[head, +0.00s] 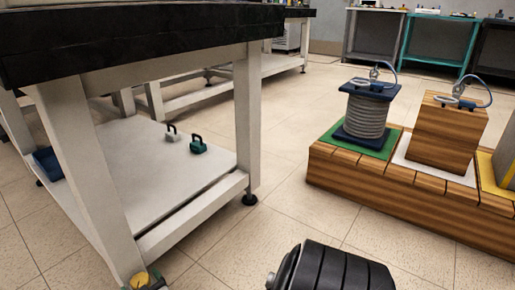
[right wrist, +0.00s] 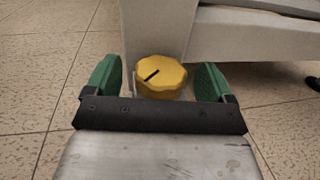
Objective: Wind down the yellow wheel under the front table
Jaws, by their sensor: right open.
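The yellow wheel (right wrist: 161,77) is a lobed knob with a dark slanted line on its face. In the right wrist view it sits at the foot of a white table leg (right wrist: 158,25). My right gripper (right wrist: 162,82) is open, with one green finger on each side of the wheel and a gap visible on the right. In the head view the wheel (head: 139,280) shows at the bottom edge, under the near leg of the black-topped front table (head: 150,50). My left gripper is not in view.
The table's white lower shelf (head: 140,170) holds a green padlock-like weight (head: 198,145), a grey one (head: 171,133) and a blue tray (head: 46,163). A wooden platform (head: 400,190) with a wire coil (head: 366,115) and a wooden block (head: 446,135) stands right. Tiled floor lies between.

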